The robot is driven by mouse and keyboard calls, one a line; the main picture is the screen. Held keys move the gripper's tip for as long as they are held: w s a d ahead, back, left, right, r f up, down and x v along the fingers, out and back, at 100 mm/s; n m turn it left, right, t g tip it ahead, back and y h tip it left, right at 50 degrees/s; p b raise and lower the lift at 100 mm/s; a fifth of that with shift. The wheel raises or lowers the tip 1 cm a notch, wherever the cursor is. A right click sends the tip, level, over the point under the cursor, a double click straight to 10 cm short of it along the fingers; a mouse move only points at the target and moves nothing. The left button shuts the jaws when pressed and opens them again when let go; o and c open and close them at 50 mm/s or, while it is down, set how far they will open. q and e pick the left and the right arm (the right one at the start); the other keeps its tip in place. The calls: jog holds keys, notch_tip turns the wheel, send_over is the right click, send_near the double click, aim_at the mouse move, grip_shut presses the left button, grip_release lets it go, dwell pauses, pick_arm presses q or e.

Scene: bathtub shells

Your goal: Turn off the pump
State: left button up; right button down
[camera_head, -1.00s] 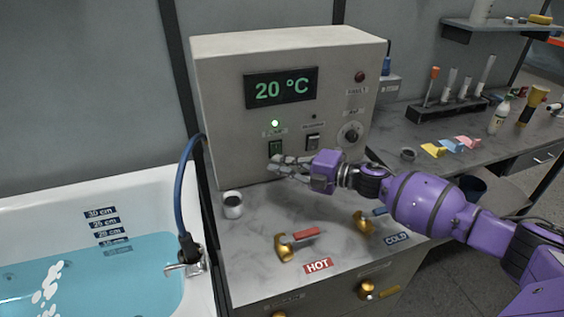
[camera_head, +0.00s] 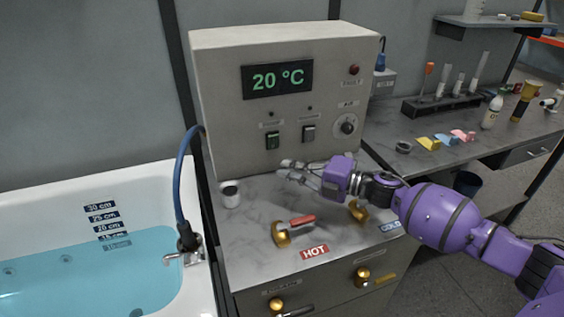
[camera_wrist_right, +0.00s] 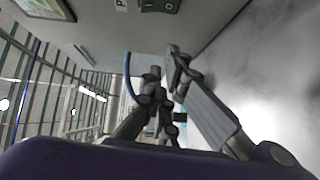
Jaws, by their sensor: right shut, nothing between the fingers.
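The control box (camera_head: 225,90) stands on the counter and its display reads 20 °C. On its front is a green rocker switch (camera_head: 272,141) with a small label above it, too small to read surely here; the indicator (camera_head: 270,112) above that is dark. In the right wrist view the green switch (camera_wrist_right: 160,5) shows at the top edge beside a label starting with P. My right gripper (camera_head: 284,168) is shut and empty, just below and in front of the switch, apart from it. It also shows in the right wrist view (camera_wrist_right: 163,68). My left gripper is not in view.
A second dark switch (camera_head: 308,133) and a dial (camera_head: 347,125) sit to the right.

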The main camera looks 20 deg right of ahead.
jog(key=d, duration=0.1)
jog(key=s+d+f, duration=0.1)
jog(key=s+d, duration=0.1)
jog(key=shift+s+d+f+b, duration=0.1)
jog(key=shift+d+f+b, duration=0.05)
jog(key=shift+f+b, duration=0.2)
jog(key=v, duration=0.2)
jog(key=shift+s+d, duration=0.2)
jog(key=shift+d, duration=0.15)
jog(key=shift+s+d+r, duration=0.1)
jog(key=shift+s+d, duration=0.05)
jog(key=shift+s, duration=0.1)
jog(key=shift+w, duration=0.15)
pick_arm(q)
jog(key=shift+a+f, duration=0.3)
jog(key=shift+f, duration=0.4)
